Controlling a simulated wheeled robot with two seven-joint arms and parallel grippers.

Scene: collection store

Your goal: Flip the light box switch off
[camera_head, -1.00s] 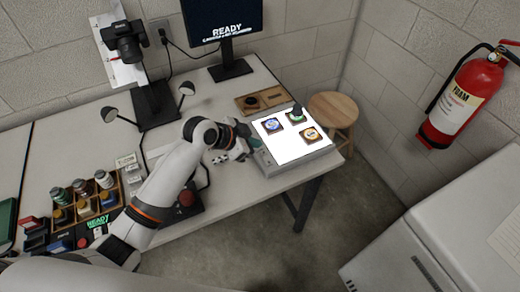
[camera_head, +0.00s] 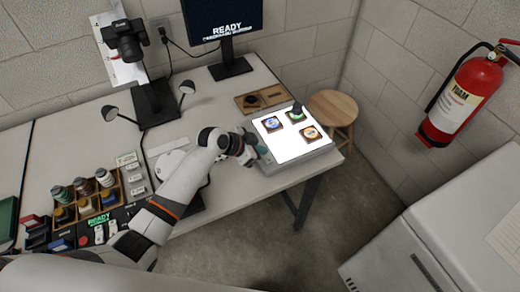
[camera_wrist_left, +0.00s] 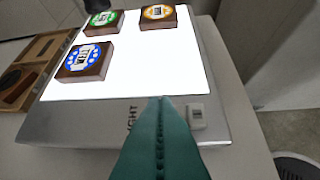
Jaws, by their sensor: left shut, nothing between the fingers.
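The light box (camera_head: 293,160) stands near the table's right end, its top glowing white, with several square framed pieces on it. In the left wrist view its grey front face (camera_wrist_left: 70,128) carries the word "LIGHT" and a small white rocker switch (camera_wrist_left: 197,116). My left gripper (camera_head: 260,152) is at the box's front left edge. In the left wrist view its green fingers (camera_wrist_left: 163,105) are shut and empty, with the tips just left of the switch. I cannot tell whether they touch the box. The switch is not discernible in the head view. My right gripper is not in view.
A wooden tray (camera_head: 262,100) lies behind the box, and a wooden stool (camera_head: 334,108) stands beyond it. A monitor (camera_head: 222,20), a camera stand (camera_head: 155,100) and a rack of small jars (camera_head: 88,200) are on the table. A fire extinguisher (camera_head: 462,100) hangs on the right wall.

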